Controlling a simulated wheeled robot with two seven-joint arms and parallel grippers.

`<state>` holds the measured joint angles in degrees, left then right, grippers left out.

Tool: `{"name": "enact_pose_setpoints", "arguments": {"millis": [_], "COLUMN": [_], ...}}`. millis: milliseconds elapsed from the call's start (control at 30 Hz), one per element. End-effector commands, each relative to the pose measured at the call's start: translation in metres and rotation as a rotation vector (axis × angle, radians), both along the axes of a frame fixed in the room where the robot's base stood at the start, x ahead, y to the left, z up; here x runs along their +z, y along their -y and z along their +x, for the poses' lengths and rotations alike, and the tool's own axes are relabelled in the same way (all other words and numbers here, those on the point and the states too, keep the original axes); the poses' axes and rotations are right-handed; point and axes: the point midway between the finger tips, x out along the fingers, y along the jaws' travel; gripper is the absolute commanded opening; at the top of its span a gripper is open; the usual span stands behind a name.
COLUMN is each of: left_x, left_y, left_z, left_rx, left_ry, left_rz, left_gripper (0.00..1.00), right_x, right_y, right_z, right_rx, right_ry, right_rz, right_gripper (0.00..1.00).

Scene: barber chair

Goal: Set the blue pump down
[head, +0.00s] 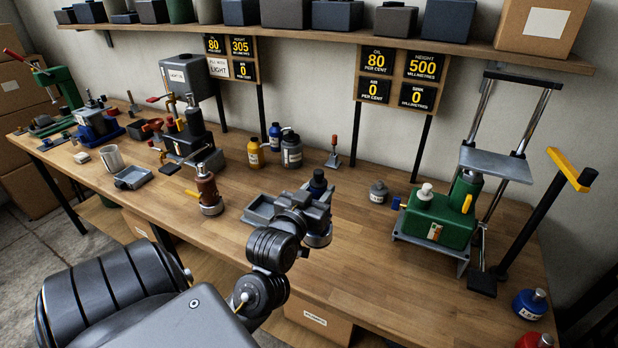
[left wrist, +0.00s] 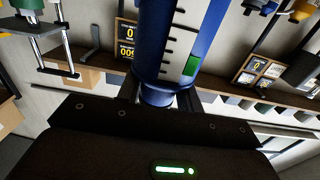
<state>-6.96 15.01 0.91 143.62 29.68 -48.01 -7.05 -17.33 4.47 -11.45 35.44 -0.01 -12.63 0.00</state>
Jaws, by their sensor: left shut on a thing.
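The blue pump (head: 318,182) stands roughly upright in my left gripper (head: 305,212), over the middle front of the workbench. Its dark blue top shows above the jaws and a round metal foot shows below them; the jaws and wrist hide its middle. In the left wrist view, the pump's blue body (left wrist: 178,40) fills the top centre, with black scale marks on a pale strip and a green patch. My left gripper is shut around it. I cannot tell whether the foot touches the bench or hangs just above it. My right gripper is not in view.
A grey tray (head: 259,211) lies right beside the pump. A brown pump (head: 207,190) stands to the left. A green pump unit (head: 438,218) with a tall frame stands at right, near a grey bottle (head: 378,192). The wooden bench (head: 375,265) is bare to the pump's right.

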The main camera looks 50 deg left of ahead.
Motion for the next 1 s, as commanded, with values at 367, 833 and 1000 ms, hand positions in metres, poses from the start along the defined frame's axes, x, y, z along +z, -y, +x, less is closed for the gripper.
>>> {"name": "enact_pose_setpoints", "arguments": {"millis": [367,833,1000], "left_x": [-0.018,-0.060,-0.066], "left_y": [-0.001,0.000,0.001], "left_z": [0.033,0.076,0.081], "left_rx": [0.006,0.002,0.002], "left_ry": [0.014,0.005,0.008], "left_rz": [0.000,0.005,0.003], "left_gripper": [0.00,0.00,0.00], "right_x": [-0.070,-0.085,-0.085], "right_y": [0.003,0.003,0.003], "right_z": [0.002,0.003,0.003], "right_rx": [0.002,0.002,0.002], "right_ry": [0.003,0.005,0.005], "right_rz": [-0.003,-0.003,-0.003], "right_gripper": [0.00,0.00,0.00]}}
